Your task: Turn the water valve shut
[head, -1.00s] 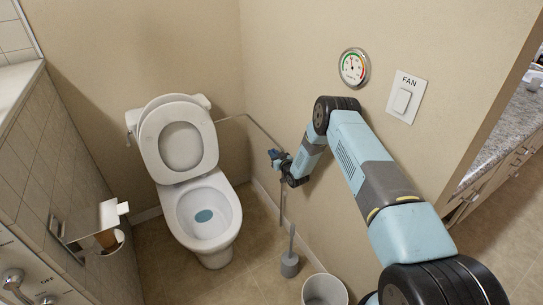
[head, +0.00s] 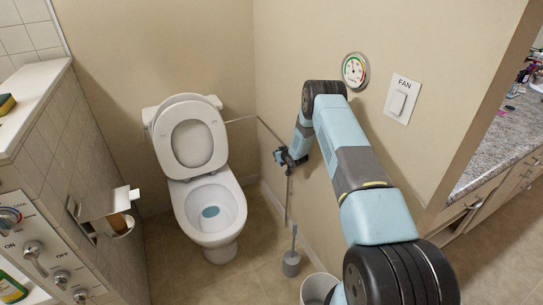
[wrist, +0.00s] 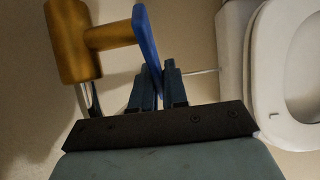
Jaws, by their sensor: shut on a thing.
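The water valve has a brass body (wrist: 72,42) and a flat blue handle (wrist: 147,36), both clear in the wrist view. My gripper (wrist: 160,78) is shut on the lower end of the blue handle, with one finger on each side of it. In the head view my gripper (head: 281,156) is low by the right-hand wall, where the thin pipe (head: 288,203) runs down. There the valve is small and mostly hidden by the gripper, so its handle angle is hard to tell.
The toilet (head: 212,207), lid and seat raised, stands left of my gripper. A toilet brush (head: 291,262) and a bin (head: 317,289) stand on the floor below my arm. A round gauge (head: 355,71) and a fan switch (head: 398,101) are on the wall above it.

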